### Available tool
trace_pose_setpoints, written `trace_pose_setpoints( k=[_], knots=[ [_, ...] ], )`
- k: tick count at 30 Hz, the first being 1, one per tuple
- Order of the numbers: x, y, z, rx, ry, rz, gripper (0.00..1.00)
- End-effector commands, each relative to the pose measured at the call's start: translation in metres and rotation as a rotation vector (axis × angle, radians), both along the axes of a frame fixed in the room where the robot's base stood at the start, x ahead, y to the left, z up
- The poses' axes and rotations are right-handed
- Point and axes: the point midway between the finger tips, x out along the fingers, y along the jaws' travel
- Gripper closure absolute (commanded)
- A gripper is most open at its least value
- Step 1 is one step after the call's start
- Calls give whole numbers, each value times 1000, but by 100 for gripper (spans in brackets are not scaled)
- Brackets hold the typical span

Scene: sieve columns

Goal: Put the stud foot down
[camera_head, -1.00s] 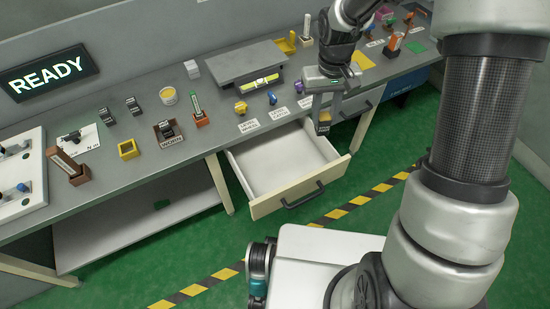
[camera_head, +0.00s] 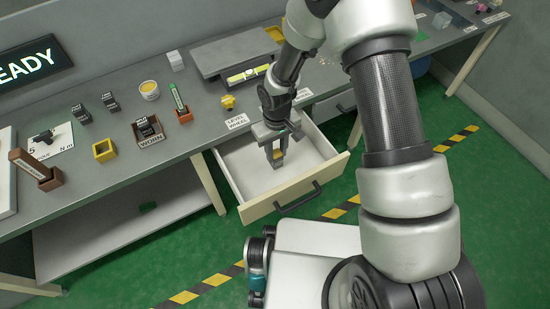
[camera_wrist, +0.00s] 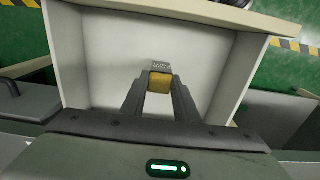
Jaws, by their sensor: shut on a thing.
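My gripper (camera_head: 277,157) points down inside the open drawer (camera_head: 243,181). In the wrist view the block sits between the fingertips of my gripper (camera_wrist: 160,90), over the pale drawer floor. The drawer floor shows no other thing. I cannot tell whether the block touches the floor.
The drawer's front panel (camera_head: 297,188) and side walls stand around my gripper. The grey bench (camera_head: 75,170) above holds a yellow open box (camera_head: 104,150), a tray marked WORN (camera_head: 149,134) and a raised grey shelf (camera_head: 235,52).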

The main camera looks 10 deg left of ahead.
Motion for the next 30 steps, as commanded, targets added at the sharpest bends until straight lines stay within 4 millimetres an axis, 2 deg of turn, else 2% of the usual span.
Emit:
trace_pose_setpoints(
  k=[5,11,23,24,26,30],
  knots=[
    [0,0,-15,-1,2,0,96],
    [0,0,-42,-2,1,2,96],
    [0,0,-48,-1,-1,0,96],
    [0,0,-46,-1,-1,0,66],
    [0,0,-45,-1,-1,0,56],
    [0,0,-45,-1,-1,0,54]
  ],
)
